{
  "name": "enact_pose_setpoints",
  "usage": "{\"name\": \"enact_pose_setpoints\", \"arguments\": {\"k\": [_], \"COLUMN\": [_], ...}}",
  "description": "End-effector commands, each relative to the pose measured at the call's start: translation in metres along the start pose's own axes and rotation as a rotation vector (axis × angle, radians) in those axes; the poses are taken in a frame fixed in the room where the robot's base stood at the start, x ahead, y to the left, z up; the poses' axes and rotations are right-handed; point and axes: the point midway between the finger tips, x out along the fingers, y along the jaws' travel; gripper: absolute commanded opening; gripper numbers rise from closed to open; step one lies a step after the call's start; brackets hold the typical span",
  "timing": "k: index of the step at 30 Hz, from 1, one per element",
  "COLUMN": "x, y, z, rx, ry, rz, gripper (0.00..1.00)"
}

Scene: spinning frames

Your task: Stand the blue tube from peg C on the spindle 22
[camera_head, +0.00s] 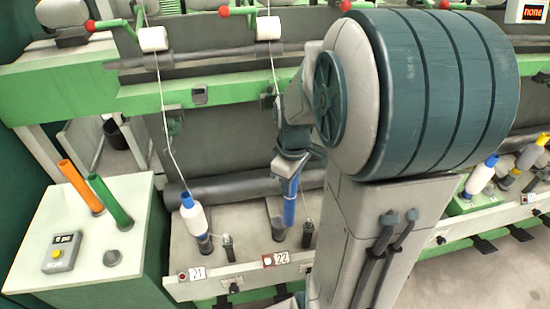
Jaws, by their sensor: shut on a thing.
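The blue tube (290,208) hangs roughly upright below my gripper (291,176), which is shut around its upper part. Spindle 22 (278,231) is a dark stub behind the "22" label (282,258), just below and slightly left of the tube's lower end. From this one view I cannot tell whether the tube's lower end touches the spindle or is apart from it.
The cabinet (50,272) bears an orange tube (82,188), a green tube (110,203) and a yellow-button box (62,253). A white bobbin (195,219) stands at position 21. Slim dark posts (308,230) flank the spindles. Yarn hangs from above. My arm hides the right-middle area.

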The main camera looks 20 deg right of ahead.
Motion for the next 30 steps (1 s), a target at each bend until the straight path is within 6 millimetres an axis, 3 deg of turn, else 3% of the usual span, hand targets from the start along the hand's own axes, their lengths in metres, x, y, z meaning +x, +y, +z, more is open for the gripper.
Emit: {"name": "enact_pose_setpoints", "arguments": {"k": [6, 12, 30], "x": [0.015, 0.029, 0.054], "y": [0.031, 0.046, 0.048], "z": [-0.038, -0.056, -0.058], "rx": [0.090, 0.144, 0.153], "ry": [-0.002, -0.001, -0.001], "rz": [-0.007, -0.006, -0.006], "gripper": [0.00, 0.00, 0.00]}}
